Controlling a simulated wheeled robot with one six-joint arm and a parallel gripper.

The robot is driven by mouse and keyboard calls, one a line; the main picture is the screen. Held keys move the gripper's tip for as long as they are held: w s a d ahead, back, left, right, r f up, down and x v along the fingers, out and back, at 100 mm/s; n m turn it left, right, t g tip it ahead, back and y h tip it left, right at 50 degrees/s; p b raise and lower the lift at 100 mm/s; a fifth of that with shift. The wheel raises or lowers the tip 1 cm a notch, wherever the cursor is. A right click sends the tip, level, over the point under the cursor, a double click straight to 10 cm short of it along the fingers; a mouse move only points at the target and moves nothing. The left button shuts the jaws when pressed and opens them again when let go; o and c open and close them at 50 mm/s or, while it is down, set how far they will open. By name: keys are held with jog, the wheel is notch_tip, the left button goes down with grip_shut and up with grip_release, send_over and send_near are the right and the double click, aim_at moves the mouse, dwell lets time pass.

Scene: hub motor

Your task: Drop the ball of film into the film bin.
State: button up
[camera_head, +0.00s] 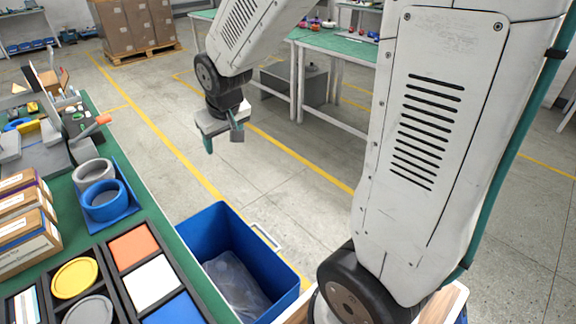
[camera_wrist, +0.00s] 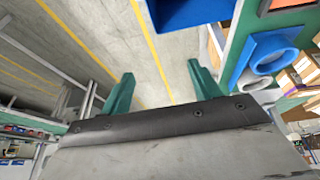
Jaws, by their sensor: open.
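The film bin (camera_head: 212,228) is an open blue box beside the green workbench in the head view. Crumpled clear film (camera_head: 236,284) lies inside it, low down; I cannot tell whether this is one ball or loose film. My gripper (camera_head: 222,143) hangs in the air above the floor, beyond the bin's far side and apart from it. Its teal fingers are spread with nothing between them, as the wrist view (camera_wrist: 161,87) also shows. Part of the blue bin (camera_wrist: 190,12) shows at the top of the wrist view. No film shows there.
The workbench (camera_head: 150,228) at left carries a blue holder (camera_head: 106,200) with rings, boxes (camera_head: 25,220) and a dark tray of coloured squares (camera_head: 135,248). Another green table (camera_head: 340,48) stands behind my arm. Stacked cartons (camera_head: 135,22) stand at the back. Floor around my gripper is clear.

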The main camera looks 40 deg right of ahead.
jog(key=s+a+r+g, duration=0.1)
jog(key=s+r, duration=0.3)
jog(key=s, duration=0.9)
jog(key=s+a+r+g, duration=0.2)
jog(key=s+r, duration=0.2)
jog(key=s, duration=0.9)
jog(key=shift+s+r+y, duration=0.15)
jog(key=shift+r+y, duration=0.25)
